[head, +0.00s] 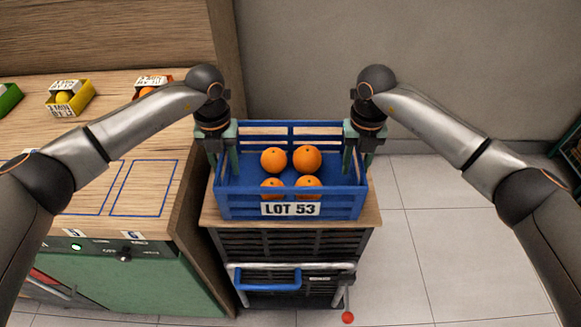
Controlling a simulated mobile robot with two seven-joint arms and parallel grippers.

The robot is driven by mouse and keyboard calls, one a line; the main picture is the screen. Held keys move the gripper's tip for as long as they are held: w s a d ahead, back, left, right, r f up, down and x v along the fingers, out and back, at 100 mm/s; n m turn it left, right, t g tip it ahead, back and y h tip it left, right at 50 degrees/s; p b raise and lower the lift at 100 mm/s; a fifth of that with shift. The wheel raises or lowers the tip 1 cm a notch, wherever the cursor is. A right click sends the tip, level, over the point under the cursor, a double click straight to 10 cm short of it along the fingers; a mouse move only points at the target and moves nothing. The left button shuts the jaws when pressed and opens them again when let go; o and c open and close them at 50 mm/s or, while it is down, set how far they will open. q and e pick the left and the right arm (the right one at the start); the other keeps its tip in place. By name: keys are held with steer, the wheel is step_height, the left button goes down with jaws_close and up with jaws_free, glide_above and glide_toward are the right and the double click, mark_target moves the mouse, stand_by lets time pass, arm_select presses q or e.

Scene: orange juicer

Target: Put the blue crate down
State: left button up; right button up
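The blue crate (238,207) is level over the wooden top of a small cart (372,215). It carries a "LOT 53" label and holds several oranges (307,159). I cannot tell whether its base touches the top or is slightly above it. My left gripper (222,165) points down at the crate's left side wall, with its fingers around the wall. My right gripper (358,165) is placed the same way at the right side wall. The view does not show whether the fingers press on the walls.
A wooden counter (130,150) with blue outlined areas stands close on the left. A yellow bin (72,98) and other small bins stand at its back. The cart has a blue handle (268,279) in front. Clear tiled floor (440,240) lies to the right.

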arm_select(q)
step_height(320, 180, up, 12)
steer(key=shift+f, duration=0.1)
arm_select(e)
steer(key=shift+r, duration=0.3)
step_height(320, 180, up, 11)
steer(key=shift+r, duration=0.2)
stand_by(0.4)
stand_by(0.4)
